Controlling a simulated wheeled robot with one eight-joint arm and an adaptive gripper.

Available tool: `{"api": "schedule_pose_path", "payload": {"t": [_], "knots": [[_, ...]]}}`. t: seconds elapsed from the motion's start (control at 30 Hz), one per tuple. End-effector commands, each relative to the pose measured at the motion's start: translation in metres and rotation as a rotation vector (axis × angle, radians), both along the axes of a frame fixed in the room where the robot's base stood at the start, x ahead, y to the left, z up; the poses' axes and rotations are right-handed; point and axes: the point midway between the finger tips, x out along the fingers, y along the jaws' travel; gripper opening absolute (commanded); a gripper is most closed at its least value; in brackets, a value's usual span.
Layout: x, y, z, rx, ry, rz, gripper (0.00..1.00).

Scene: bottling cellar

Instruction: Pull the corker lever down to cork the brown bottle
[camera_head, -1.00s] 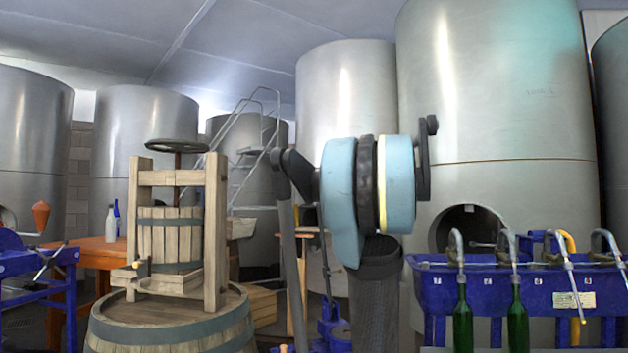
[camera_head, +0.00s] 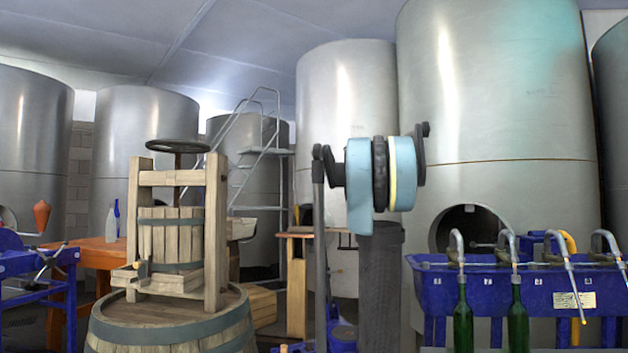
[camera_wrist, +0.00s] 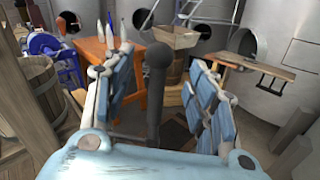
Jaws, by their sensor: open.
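In the wrist view a dark upright lever with a rounded top (camera_wrist: 157,58) stands between the two fingers of my gripper (camera_wrist: 162,85). The fingers have light-blue pads, are spread wide, and show gaps on both sides of the lever. In the head view part of a blue stand, apparently the corker (camera_head: 343,338), shows low in the middle, mostly hidden behind my arm. My gripper cannot be made out in the head view. I see no brown bottle in either view.
A wooden basket press (camera_head: 170,240) stands on a barrel (camera_head: 170,330) at left. A blue filler trough (camera_head: 480,285) with green bottles (camera_head: 462,325) is at right. An orange table (camera_head: 95,255) stands behind. A wooden table (camera_wrist: 250,66) is at right in the wrist view.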

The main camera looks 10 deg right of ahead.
Motion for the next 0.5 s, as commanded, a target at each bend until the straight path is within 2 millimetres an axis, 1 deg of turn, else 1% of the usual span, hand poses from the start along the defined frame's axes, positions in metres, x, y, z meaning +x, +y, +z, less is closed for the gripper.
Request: {"api": "schedule_pose_path", "payload": {"t": [0.03,0.1,0.3,0.5], "knots": [[0.009,0.006,0.0,0.0,0.0,0.004,0.52],[0.019,0.011,0.0,0.0,0.0,0.003,0.52],[0.047,0.026,0.0,0.0,0.001,0.002,0.52],[0.062,0.034,0.0,-0.001,-0.001,0.001,0.52]]}}
